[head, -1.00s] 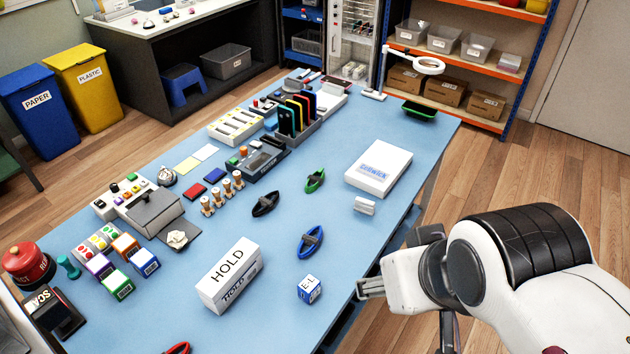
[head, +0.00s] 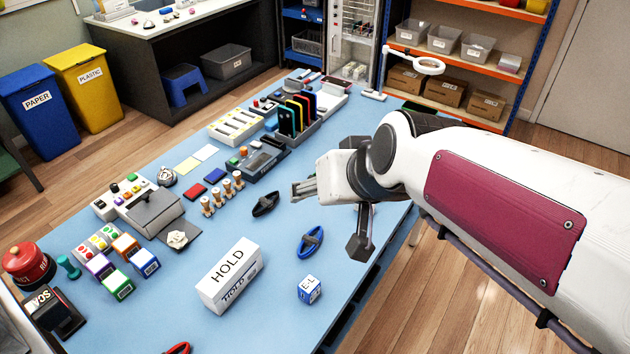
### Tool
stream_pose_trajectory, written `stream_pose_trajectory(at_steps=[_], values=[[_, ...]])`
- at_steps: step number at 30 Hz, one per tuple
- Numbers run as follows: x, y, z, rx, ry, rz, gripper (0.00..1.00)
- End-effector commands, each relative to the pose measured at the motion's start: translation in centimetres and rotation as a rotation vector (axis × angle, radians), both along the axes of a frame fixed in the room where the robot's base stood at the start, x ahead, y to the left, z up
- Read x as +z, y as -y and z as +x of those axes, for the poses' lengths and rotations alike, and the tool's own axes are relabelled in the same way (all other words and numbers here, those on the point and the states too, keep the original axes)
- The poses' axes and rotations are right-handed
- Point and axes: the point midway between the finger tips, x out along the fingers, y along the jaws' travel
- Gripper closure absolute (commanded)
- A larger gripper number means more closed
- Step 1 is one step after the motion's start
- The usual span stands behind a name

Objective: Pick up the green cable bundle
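My gripper (head: 303,190) is over the middle of the blue table, covering the place where the bundle showed earlier. Its fingers point left in the picture. I cannot tell whether they are open or shut, nor whether they touch the bundle.
A black cable bundle (head: 265,203) lies just left of my gripper, and a blue one (head: 310,241) lies nearer the front. The white HOLD box (head: 228,278) and a labelled cube (head: 309,289) stand nearby. Phones in a rack (head: 297,118) stand behind.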

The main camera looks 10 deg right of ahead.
Motion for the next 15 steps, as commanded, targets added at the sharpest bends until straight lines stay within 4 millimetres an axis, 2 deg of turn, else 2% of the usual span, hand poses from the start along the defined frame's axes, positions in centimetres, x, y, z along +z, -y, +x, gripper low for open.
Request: stream_pose_trajectory(at_steps=[3,15], values=[[0.0,-0.9,2.9,-0.008,0.026,0.026,0.48],[-0.9,-3.0,12.1,-0.072,0.123,0.089,0.48]])
